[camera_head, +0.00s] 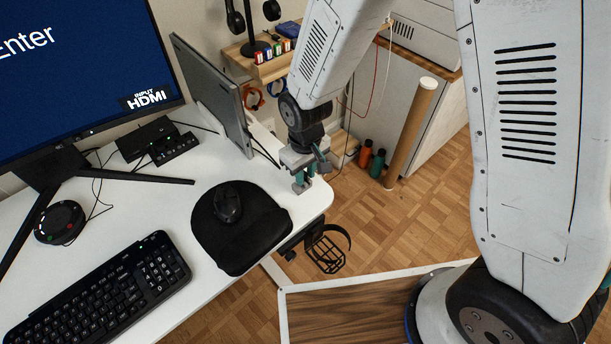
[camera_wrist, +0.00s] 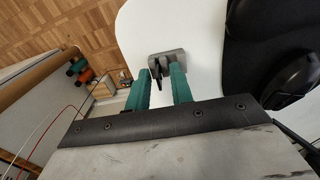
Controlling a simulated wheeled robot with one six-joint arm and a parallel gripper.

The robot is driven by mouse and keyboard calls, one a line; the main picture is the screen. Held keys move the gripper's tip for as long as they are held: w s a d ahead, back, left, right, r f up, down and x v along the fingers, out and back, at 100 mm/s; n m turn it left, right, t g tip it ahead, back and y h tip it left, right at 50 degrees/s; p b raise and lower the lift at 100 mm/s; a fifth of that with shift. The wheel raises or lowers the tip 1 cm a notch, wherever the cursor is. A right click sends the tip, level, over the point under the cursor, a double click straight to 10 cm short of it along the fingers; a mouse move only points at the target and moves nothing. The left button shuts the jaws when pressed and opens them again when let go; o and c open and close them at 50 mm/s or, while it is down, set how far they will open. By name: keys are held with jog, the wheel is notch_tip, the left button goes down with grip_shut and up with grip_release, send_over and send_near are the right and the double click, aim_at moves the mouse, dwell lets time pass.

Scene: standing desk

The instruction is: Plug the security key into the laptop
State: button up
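My gripper (camera_head: 302,183) points down over the right back corner of the white desk. In the wrist view its two teal fingers (camera_wrist: 159,80) stand apart. A small dark upright piece (camera_wrist: 156,73), perhaps the security key, shows between them beside a small grey block (camera_wrist: 167,60) on the desk. The dark piece sits nearer the left finger, and I see a gap to the right finger. I cannot tell whether any finger touches it. A thin grey slab (camera_head: 214,92), likely the laptop, stands on edge behind the desk's middle. Its ports are not discernible.
The black mouse pad (camera_head: 252,238) with a mouse (camera_head: 228,205) lies left of my gripper. A monitor (camera_head: 75,75), keyboard (camera_head: 95,295) and black dock (camera_head: 172,147) occupy the desk's left. The desk (camera_head: 312,205) ends just right of my gripper. A shelf (camera_head: 262,68) stands behind.

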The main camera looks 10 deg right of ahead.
grip_shut()
jog(key=shift+r, duration=0.15)
